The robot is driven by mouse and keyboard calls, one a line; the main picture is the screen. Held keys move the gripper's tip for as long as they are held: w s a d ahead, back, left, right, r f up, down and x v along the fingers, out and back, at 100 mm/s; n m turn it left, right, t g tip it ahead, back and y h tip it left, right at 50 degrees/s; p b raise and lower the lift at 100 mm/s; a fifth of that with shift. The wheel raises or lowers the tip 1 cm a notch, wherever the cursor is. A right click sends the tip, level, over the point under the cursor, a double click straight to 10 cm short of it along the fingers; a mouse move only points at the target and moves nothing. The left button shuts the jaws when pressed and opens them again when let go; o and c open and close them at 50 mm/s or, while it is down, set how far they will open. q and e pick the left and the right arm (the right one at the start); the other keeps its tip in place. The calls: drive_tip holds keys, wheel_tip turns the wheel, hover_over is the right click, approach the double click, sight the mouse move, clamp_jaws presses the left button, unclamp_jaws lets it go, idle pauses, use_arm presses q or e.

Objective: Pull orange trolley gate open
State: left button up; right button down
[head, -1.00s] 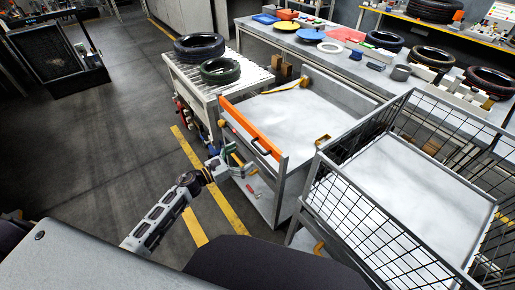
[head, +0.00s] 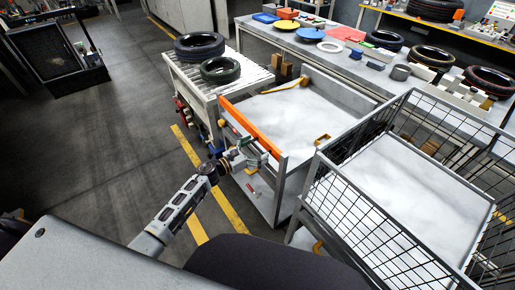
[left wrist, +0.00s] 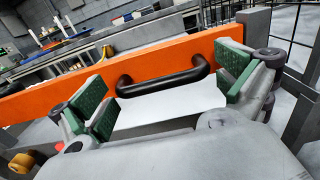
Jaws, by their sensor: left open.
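The orange gate (head: 252,127) is a long bar across the near side of the grey trolley (head: 300,112). It also shows in the left wrist view (left wrist: 60,97), with a black handle (left wrist: 163,80) on its face. My left gripper (head: 262,152) is at the gate, and in the head view it hides the handle. In the left wrist view the left gripper's green-padded fingers (left wrist: 165,88) are spread apart, one on each side of the handle, with gaps to it. I cannot tell if they touch the gate. My right gripper is not seen.
A wire-mesh cart (head: 400,190) stands close on the right of the trolley. A roller conveyor (head: 215,82) with tyres (head: 200,47) stands on its left. A long workbench (head: 350,68) is behind.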

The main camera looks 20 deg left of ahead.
use_arm(q)
drive_tip(key=c, duration=1.2)
drive_tip(key=shift+s, duration=0.1)
